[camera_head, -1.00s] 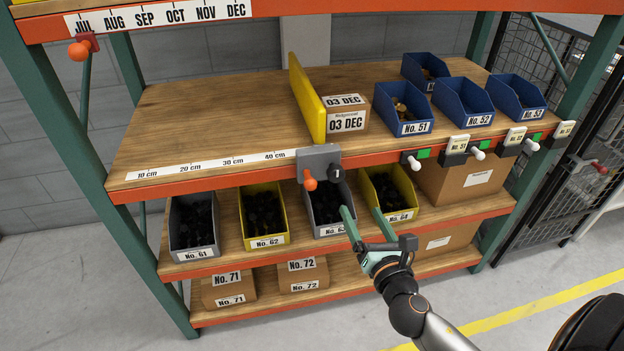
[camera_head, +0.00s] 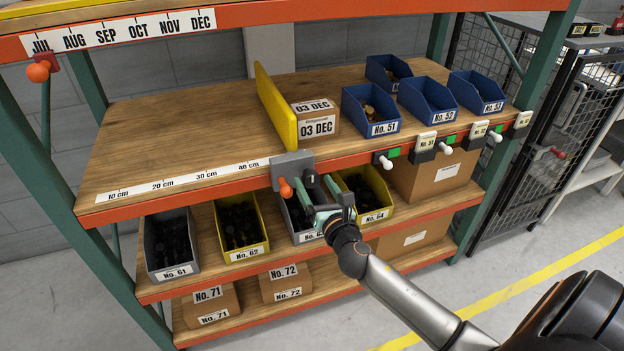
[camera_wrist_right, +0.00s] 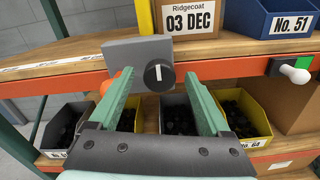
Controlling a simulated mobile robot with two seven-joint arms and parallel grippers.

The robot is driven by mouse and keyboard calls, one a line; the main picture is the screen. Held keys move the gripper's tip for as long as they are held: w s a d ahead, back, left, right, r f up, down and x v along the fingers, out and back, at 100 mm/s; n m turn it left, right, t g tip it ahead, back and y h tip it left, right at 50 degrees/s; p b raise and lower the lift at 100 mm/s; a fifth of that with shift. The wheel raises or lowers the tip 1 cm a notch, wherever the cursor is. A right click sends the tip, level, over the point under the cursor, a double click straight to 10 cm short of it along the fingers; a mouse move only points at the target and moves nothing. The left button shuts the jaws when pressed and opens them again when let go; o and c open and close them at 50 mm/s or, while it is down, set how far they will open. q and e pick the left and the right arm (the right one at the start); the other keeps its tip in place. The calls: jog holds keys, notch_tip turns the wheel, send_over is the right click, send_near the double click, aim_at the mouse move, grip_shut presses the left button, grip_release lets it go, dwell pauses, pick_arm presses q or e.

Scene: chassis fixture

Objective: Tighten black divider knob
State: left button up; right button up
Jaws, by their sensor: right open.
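The black divider knob (camera_wrist_right: 159,73) is round with a white line standing about upright. It sits on the grey bracket (camera_wrist_right: 122,52) at the shelf's front edge; in the head view the knob (camera_head: 309,178) shows small, just beyond my right fingers. An orange handle (camera_head: 285,188) is left of it on the same bracket (camera_head: 291,160). The yellow divider (camera_head: 274,108) stands upright above the bracket. My right gripper (camera_head: 318,189) is open and empty. In the wrist view its green fingers (camera_wrist_right: 160,87) point at the knob, one to each side, with the knob between their tips. My left gripper is not in view.
A carton marked 03 DEC (camera_head: 315,118) stands right of the divider. Blue bins (camera_head: 371,110) are further right. White-tipped levers (camera_head: 385,162) stick out along the orange beam. Bins of dark parts (camera_head: 171,244) fill the shelf below, close under my gripper.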

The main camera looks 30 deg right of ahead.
jog(key=shift+x, duration=1.05)
jog(key=shift+c, duration=0.3)
grip_shut()
